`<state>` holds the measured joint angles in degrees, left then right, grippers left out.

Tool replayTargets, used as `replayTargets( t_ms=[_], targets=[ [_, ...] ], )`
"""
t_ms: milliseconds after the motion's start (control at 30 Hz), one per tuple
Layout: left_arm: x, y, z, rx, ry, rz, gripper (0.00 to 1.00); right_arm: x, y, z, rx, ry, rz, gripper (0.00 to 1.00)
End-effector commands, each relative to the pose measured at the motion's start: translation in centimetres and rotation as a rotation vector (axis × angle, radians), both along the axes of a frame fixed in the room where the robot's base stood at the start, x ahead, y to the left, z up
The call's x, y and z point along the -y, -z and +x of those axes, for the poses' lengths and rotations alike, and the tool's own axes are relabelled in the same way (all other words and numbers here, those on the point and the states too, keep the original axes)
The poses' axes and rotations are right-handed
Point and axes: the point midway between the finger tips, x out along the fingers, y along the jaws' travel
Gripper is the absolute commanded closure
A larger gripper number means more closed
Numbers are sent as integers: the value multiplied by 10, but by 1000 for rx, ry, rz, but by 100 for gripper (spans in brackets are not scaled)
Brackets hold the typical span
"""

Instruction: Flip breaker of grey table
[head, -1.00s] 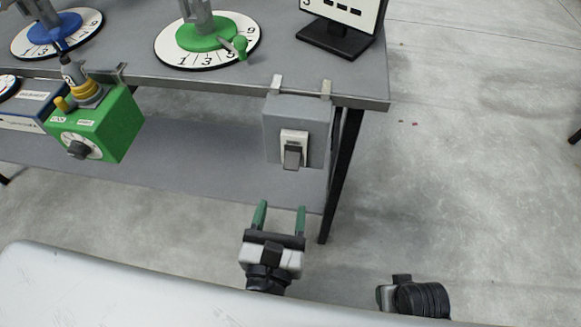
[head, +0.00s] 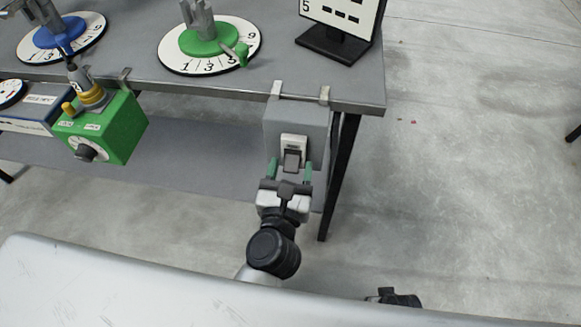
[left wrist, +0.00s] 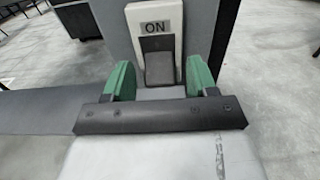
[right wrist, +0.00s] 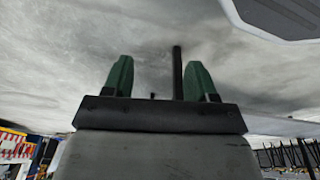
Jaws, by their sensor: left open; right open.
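The breaker is a grey box (head: 311,124) hung on the front edge of the grey table (head: 240,82), with a white switch plate (head: 294,142) and a dark grey lever (head: 291,160). In the left wrist view the plate reads "ON" (left wrist: 154,27) above the lever (left wrist: 158,68), whose free end points down. My left gripper (head: 290,170) is open with its green fingers on either side of the lever's lower end; contact cannot be told. My right gripper (right wrist: 155,80) is open and empty, pointing away from the table.
A green box (head: 103,127) with a dial hangs on the table edge to the left. A green handwheel (head: 210,42) on a numbered disc, a blue one (head: 58,32) and a display stand (head: 334,42) are on the tabletop. The floor to the right is clear.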

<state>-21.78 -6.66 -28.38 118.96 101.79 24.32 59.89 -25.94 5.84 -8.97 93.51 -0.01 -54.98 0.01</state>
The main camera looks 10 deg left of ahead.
Motion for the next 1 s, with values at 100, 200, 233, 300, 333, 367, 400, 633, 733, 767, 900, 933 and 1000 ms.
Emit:
replayTargets(
  t_ms=[100,200,233,300,333,367,400,633,733,767,900,933,1000],
  targets=[
    [0,0,0,0,0,0,56,0,0,0,0,0,0,43],
    [0,0,0,0,0,0,72,0,0,0,0,0,0,43],
    [0,0,0,0,0,0,76,0,0,0,0,0,0,43],
    [0,0,0,0,0,0,87,0,0,0,0,0,0,43],
    [0,0,0,0,0,0,92,0,0,0,0,0,0,43],
    [0,0,0,0,0,0,92,0,0,0,0,0,0,43],
    [0,0,0,0,0,0,92,0,0,0,0,0,0,43],
    [0,-4,0,-15,1,1,92,2,20,-12,-19,-2,-2,43],
    [1,-4,0,-27,1,1,92,3,35,-23,-30,-5,-3,43],
    [1,-5,0,-31,2,1,92,4,40,-27,-33,-5,-3,43],
    [1,-6,0,-46,2,2,92,6,59,-44,-46,-9,-6,43],
    [1,-6,0,-50,2,2,92,7,62,-48,-50,-10,-6,43],
    [1,-6,0,-58,2,2,92,9,71,-59,-57,-12,-6,43]
  ],
)
